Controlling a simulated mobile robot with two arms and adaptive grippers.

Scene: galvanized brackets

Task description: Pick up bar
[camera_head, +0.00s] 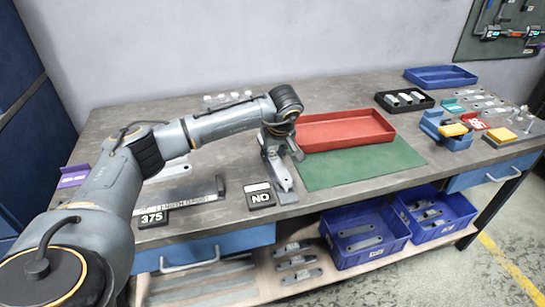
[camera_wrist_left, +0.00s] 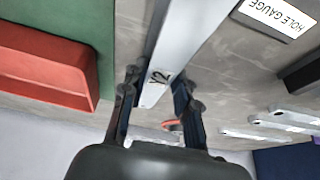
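A light grey metal bar (camera_head: 279,174) lies on the workbench beside the green mat, its far end hidden under my left gripper (camera_head: 281,143). The wrist view shows the bar (camera_wrist_left: 186,36) running up from between the fingers, with a dark mark like "Y2" near its end. My left gripper (camera_wrist_left: 154,97) has its fingers apart, one on each side of the bar's end. Small gaps seem to show between fingers and bar. My right gripper is in neither view.
A red tray (camera_head: 345,130) and a green mat (camera_head: 360,163) lie right of the bar. Blue bins (camera_head: 364,244) sit on the lower shelf. Other brackets (camera_wrist_left: 285,122) lie nearby.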

